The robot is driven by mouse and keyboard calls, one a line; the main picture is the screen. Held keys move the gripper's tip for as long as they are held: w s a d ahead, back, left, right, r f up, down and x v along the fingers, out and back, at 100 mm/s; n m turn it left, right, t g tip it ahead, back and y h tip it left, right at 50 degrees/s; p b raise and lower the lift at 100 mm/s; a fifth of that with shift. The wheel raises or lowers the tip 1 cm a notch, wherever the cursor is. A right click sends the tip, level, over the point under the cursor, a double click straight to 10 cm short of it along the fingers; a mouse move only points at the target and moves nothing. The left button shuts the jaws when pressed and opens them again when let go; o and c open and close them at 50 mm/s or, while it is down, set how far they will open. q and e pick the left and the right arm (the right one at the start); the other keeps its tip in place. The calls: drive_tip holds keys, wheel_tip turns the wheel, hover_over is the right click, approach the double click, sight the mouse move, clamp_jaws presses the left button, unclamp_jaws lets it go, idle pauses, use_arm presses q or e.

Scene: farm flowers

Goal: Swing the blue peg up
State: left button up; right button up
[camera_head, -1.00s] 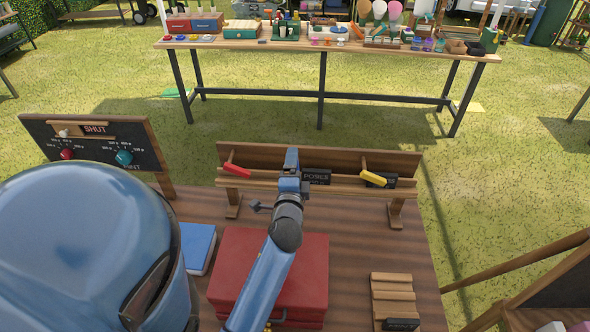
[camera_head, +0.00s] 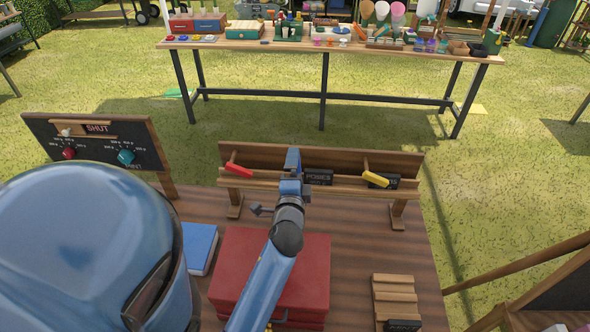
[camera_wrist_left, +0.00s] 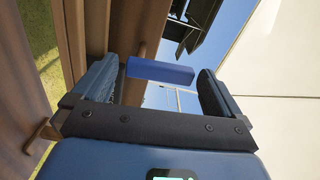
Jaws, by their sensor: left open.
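The blue peg (camera_wrist_left: 160,71) shows in the left wrist view as a blue bar on a wooden pin. It lies between the two fingertips of my left gripper (camera_wrist_left: 161,84), with a gap towards the right finger and its left end close to the left finger. In the head view my left gripper (camera_head: 291,172) is at the middle of the wooden peg rack (camera_head: 240,152) and hides the blue peg there. The gripper is open. On the rack, a red peg (camera_head: 238,170) hangs to the left and a yellow peg (camera_head: 375,179) to the right. My right gripper is out of view.
A red case (camera_head: 310,262) lies under my arm, with a blue book (camera_head: 199,245) to its left. A slatted wooden block (camera_head: 394,295) lies front right. A dark dial board (camera_head: 95,145) stands at the left. A small dark sign (camera_head: 318,177) is beside the gripper.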

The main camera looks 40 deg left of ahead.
use_arm(q)
drive_tip(key=b+v, duration=0.3)
drive_tip(key=v, duration=0.7)
drive_tip(key=shift+s+d+f, duration=0.1)
drive_tip(key=shift+s+f, duration=0.05)
idle(0.3)
